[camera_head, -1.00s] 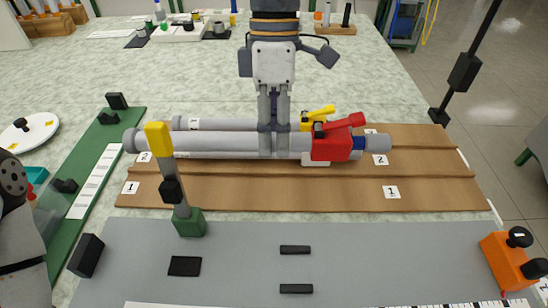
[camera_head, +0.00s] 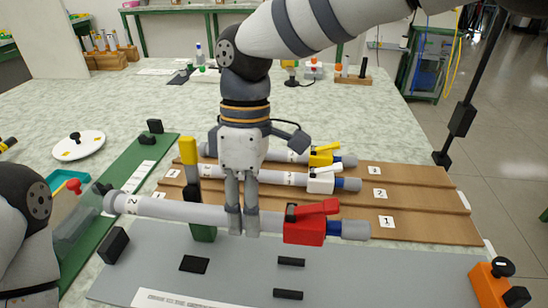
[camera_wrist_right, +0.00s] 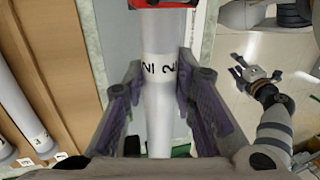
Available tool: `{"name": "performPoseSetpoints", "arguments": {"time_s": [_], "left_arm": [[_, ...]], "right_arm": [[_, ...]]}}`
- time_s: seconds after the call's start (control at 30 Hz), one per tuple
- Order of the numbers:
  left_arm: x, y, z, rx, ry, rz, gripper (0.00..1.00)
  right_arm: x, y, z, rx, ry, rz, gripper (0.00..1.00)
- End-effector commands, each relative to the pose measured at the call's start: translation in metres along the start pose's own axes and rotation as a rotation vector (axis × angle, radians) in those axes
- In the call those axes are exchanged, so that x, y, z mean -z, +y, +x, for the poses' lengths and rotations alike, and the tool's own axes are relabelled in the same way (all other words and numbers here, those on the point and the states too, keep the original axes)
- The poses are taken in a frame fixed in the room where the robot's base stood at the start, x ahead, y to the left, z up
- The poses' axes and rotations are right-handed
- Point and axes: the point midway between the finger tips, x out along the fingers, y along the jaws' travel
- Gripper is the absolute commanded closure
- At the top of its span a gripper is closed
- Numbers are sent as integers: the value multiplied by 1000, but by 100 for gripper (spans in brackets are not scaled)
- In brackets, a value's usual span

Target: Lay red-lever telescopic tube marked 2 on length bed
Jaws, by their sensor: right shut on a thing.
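The red-lever telescopic tube (camera_head: 175,210) is grey, with a red clamp and lever (camera_head: 304,229), a blue collar and a label 2 near its left end. My right gripper (camera_head: 242,235) is shut around its middle. In the wrist view the tube (camera_wrist_right: 158,115) lies between my right fingers (camera_wrist_right: 160,100), and a label reading 2 shows. The tube appears held above the back part of the grey length bed (camera_head: 370,270), lying crosswise and slightly slanted in the picture.
A white-lever tube (camera_head: 265,176) and a yellow-lever tube (camera_head: 280,155) lie on the brown stepped rack (camera_head: 430,230) behind. A yellow-topped post (camera_head: 189,152) on a green foot stands behind the held tube. An orange stop (camera_head: 490,285) is at the bed's right, a black block (camera_head: 113,245) at its left.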

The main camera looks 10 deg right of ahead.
Motion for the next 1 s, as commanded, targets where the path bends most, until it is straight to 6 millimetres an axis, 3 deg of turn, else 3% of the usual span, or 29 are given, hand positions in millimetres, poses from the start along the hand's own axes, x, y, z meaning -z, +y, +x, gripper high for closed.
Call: {"name": "performPoseSetpoints", "arguments": {"time_s": [0.03, 0.17, 0.57, 1.0], "left_arm": [[-2, 0, 2, 0, -6, 0, 60], [-3, 0, 2, 0, -10, 0, 60], [1, 0, -3, 0, 7, 0, 60], [-9, 0, 11, 2, -37, 0, 60]], "right_arm": [[4, -5, 13, 6, 0, -2, 91], [12, -13, 30, 8, 11, 0, 91], [13, -14, 29, 3, 15, 1, 91], [13, 2, 90, 11, 12, 0, 91]]}}
